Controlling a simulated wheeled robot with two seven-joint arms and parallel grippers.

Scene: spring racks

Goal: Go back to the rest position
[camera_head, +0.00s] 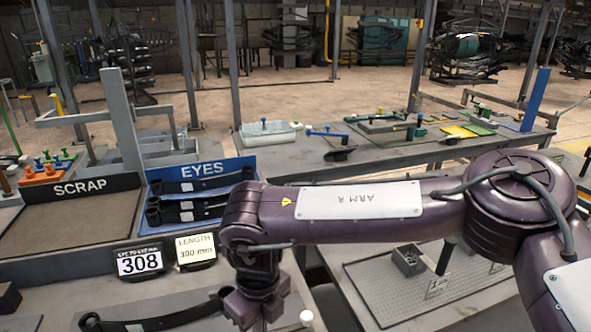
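My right arm, marked ARM R, reaches in from the right across the middle of the head view. Its gripper (256,308) points down over the bench at the bottom, left of centre. The fingertips are at or beyond the lower edge, so I cannot tell whether it is open or shut. A black leaf spring (165,322) lies at the lower left, and its right end comes up beside this gripper. I cannot tell whether they touch. My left gripper is not in view.
A blue EYES tray (202,170) holds several black springs, left of my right wrist. The SCRAP tray (70,215) beside it looks empty. A 308 sign (139,261) and a length sign (196,249) stand in front. A grey pegboard bench (385,290) lies below my forearm.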

